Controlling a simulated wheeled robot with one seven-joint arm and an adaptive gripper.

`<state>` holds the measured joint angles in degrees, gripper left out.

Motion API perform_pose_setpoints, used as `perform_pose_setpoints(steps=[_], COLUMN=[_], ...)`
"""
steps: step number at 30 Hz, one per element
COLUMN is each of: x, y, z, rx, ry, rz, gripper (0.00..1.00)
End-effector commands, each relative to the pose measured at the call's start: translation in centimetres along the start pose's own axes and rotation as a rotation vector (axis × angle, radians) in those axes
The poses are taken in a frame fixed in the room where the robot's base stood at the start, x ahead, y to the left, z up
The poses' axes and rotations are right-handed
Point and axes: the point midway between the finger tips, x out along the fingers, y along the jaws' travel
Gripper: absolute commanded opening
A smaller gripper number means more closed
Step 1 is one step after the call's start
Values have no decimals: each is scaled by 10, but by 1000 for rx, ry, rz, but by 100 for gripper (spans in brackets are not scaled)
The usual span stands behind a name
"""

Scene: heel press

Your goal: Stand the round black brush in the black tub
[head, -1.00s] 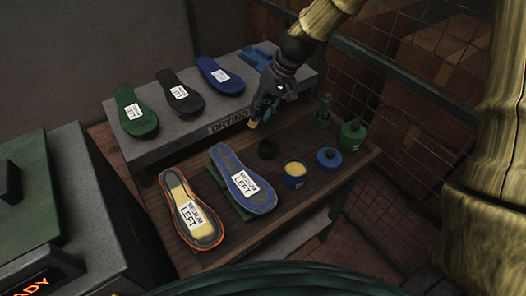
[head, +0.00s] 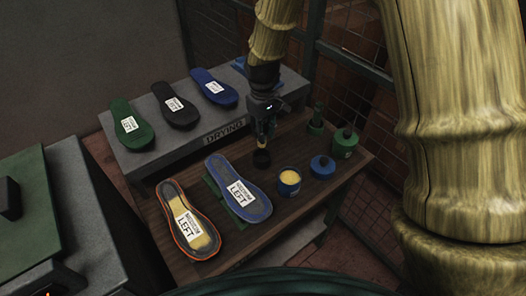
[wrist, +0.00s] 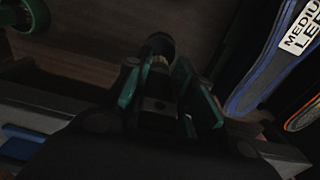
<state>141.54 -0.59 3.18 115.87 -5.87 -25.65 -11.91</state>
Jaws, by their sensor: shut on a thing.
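The black tub (head: 261,160) stands on the brown table, right of the blue-edged sole. My gripper (head: 263,132) points down directly above it. It is shut on the round black brush (head: 261,143), of which only a small part shows below the fingers. The brush's lower end is at or just over the tub's mouth; I cannot tell whether it is inside. In the wrist view my gripper's green fingers (wrist: 158,88) lie on either side of the brush, and a dark round shape shows beyond them. Much of the brush is hidden by the fingers.
Two soles (head: 239,188) lie left. The grey drying rack (head: 180,140) is behind, with several soles.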

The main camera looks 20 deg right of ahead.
Motion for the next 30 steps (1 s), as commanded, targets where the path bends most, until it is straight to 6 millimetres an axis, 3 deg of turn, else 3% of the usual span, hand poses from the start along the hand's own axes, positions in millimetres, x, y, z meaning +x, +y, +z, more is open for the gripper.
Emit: perform_pose_setpoints(steps=[7, 14, 24, 30], x=[30, 41, 73, 80], y=[-1, -1, -1, -1], z=[1, 0, 0, 0], rx=[1, 1, 2, 1], ry=[-2, -1, 0, 0], rz=[-1, -1, -1, -1], gripper=[0, 0, 0, 0])
